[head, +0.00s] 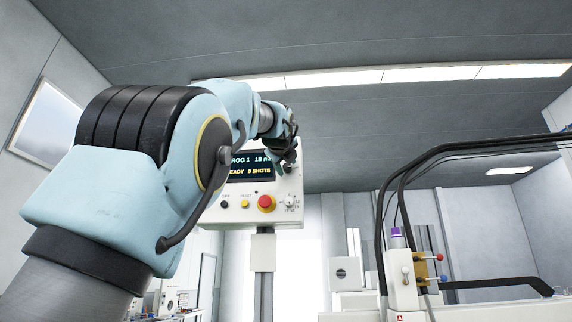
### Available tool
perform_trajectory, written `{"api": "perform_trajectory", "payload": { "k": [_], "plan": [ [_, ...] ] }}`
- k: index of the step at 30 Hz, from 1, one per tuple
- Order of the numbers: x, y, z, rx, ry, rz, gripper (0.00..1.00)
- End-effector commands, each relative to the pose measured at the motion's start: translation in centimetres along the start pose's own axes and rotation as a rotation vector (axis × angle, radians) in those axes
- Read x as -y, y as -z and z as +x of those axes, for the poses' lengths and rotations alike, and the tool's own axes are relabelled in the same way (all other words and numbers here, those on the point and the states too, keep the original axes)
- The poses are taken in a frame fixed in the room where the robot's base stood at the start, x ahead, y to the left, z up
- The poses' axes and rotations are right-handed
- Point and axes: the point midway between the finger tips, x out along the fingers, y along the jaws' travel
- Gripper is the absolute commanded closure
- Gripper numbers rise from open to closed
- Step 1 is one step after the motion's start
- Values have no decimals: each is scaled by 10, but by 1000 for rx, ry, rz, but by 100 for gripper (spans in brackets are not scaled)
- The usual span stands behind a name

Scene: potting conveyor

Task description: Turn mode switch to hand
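The control panel (230,213) is a pale box on a grey post, with a dark display reading "READY 0 SHOTS" in yellow. A small rotary knob with tiny marks around it (290,202) sits at the panel's lower right, beside a red mushroom button (266,203). It looks like the mode switch, but its labels and setting are too small to read. My gripper (289,163) is dark and hangs in front of the panel's upper right, above the knob and apart from it in the picture. Its fingers are too small and dark to tell open from shut. My arm hides the panel's upper left.
A small black button (225,204) and a yellow one (245,204) sit left of the red button. At right stands a white machine (402,282) with black hoses (382,215) and a purple-topped part (396,232). The space between panel and machine looks open.

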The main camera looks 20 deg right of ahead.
Motion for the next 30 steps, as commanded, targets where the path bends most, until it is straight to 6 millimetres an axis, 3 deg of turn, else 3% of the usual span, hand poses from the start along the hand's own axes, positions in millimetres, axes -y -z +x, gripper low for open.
{"api": "perform_trajectory", "payload": {
  "k": [2,13,30],
  "plan": [
    [0,0,0,0,0,0,59],
    [0,0,0,0,0,0,100],
    [-1,0,0,0,-1,-68,100]
  ]
}}
